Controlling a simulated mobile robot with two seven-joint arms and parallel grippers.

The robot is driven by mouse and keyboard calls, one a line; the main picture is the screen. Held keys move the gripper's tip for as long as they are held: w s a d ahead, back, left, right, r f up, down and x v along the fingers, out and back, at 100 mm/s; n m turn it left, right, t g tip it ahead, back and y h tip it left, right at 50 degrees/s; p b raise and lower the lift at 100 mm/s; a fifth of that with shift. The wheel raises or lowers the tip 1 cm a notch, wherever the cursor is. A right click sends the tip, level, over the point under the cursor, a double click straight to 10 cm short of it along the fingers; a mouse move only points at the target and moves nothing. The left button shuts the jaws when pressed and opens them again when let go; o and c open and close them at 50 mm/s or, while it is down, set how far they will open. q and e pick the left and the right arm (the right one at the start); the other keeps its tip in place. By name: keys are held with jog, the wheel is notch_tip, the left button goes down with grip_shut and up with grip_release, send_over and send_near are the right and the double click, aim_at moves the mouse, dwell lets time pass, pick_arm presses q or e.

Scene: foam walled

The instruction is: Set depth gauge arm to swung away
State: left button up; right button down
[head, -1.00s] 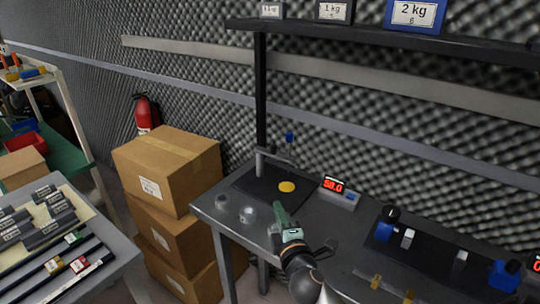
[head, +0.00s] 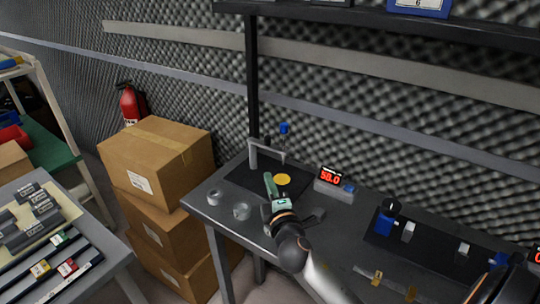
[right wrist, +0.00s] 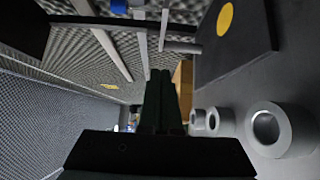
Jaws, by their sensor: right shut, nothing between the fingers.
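The depth gauge stand is a grey post (head: 252,154) on a dark base plate (head: 240,177) at the back left of the bench. Its thin grey arm (head: 268,143) reaches right from the post, above and behind a yellow disc (head: 282,179); a blue knob (head: 284,128) is at its outer end. My right gripper (head: 268,177) is shut and empty, just left of the disc in the picture and in front of the arm, apparently apart from it. In the right wrist view its fingers (right wrist: 161,82) point toward grey bars near the blue knob (right wrist: 118,6). My left gripper is not in view.
A red display (head: 330,176) stands right of the plate. Grey rings (head: 241,211) sit at the bench's left front. Blue-and-black fixtures (head: 388,219) stand farther right. A shelf (head: 380,22) runs overhead. Cardboard boxes (head: 156,156) stand left of the bench.

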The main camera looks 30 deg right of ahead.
send_near(267, 147)
jog(key=w+a, duration=0.2)
jog(key=w, duration=0.1)
jog(key=w+d, duration=0.2)
jog(key=d, duration=0.1)
jog(key=shift+p, duration=0.3)
jog(key=shift+w+d, duration=0.25)
jog(key=shift+d, duration=0.15)
